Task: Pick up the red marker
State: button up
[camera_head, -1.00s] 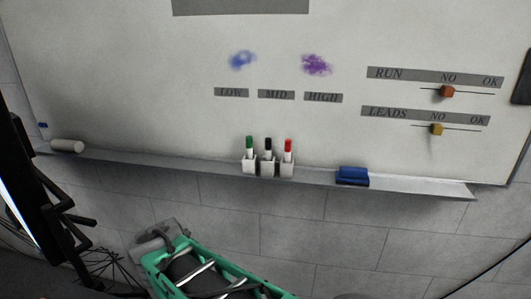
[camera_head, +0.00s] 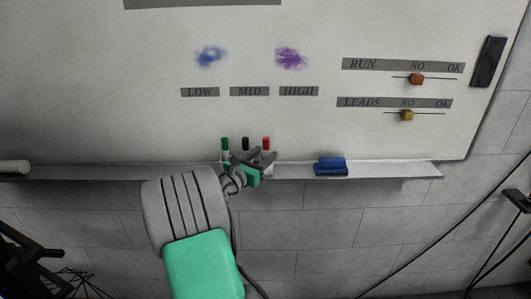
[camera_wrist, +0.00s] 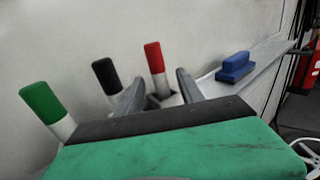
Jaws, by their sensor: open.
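The red marker (camera_head: 266,143) stands upright in a holder on the whiteboard ledge, the rightmost of three markers. In the wrist view the red marker (camera_wrist: 155,62) shows between and beyond the two fingers of my gripper (camera_wrist: 158,88), its lower part partly hidden by them. My gripper (camera_head: 250,157) is open, right in front of the holders, with nothing held between its fingers. Whether a finger touches the marker I cannot tell.
The black marker (camera_wrist: 107,76) stands close to the left finger, and the green marker (camera_wrist: 42,103) is farther left. A blue eraser (camera_head: 331,166) lies on the ledge (camera_head: 395,170) to the right. A white roll (camera_head: 14,167) lies at the far left. The ledge right of the eraser is clear.

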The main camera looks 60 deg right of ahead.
jog(key=shift+s+d, duration=0.1)
jog(key=shift+d, duration=0.95)
grip_shut()
